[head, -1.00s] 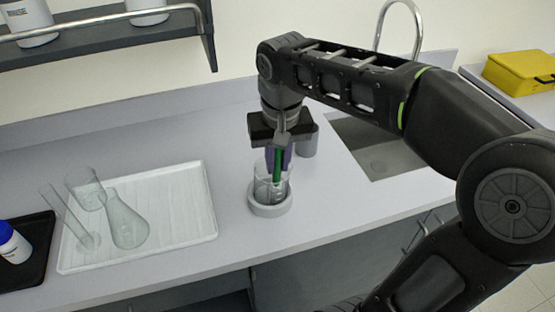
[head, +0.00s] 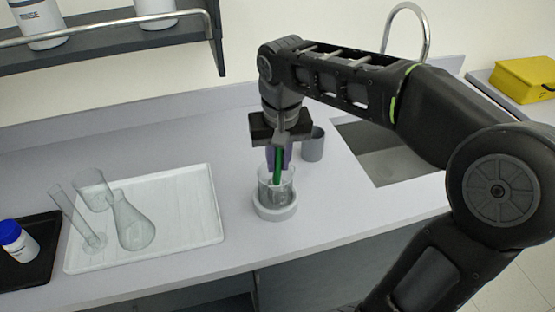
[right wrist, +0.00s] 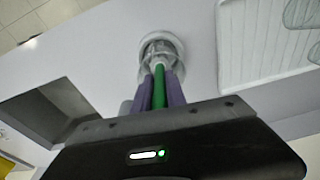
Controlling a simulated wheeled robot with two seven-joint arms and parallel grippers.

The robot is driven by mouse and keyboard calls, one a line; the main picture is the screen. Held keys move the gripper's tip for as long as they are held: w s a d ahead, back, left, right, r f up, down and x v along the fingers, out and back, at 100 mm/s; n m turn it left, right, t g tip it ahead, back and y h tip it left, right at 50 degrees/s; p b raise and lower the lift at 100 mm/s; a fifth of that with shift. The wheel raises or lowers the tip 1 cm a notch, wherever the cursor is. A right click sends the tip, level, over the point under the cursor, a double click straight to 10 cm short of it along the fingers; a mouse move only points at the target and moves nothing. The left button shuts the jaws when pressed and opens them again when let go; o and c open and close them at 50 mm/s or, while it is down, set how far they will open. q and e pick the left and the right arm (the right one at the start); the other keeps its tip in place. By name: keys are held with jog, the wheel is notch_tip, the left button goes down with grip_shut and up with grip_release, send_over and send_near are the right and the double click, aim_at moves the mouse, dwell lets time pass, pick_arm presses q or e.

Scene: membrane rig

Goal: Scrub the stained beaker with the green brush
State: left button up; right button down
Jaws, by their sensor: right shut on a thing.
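The green brush (head: 278,165) is upright in my right gripper (head: 279,160), which is shut on its handle. The brush's green handle also shows in the right wrist view (right wrist: 159,88), between the two purple fingers. Its lower end is inside the clear glass beaker (head: 289,190). The beaker stands in a round light-grey holder (head: 276,214) on the counter; it also shows in the right wrist view (right wrist: 161,50). The brush head is hard to make out through the glass, and I cannot tell the stain. My left gripper is not in view.
A grey cup (head: 313,146) stands close behind the right gripper. A white drying tray (head: 190,235) at left holds a flask (head: 133,226) and other glassware. A sink (head: 395,160) lies to the right. A shelf (head: 110,38) hangs at upper left.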

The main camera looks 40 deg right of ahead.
jog(key=shift+d, duration=0.55)
jog(key=shift+r, duration=0.1)
notch_tip(320, 180, up, 4)
jog(key=p, duration=0.3)
dwell(0.3)
jog(key=shift+f+b, duration=1.45)
jog(key=shift+f, duration=0.7)
jog(key=shift+a, duration=0.1)
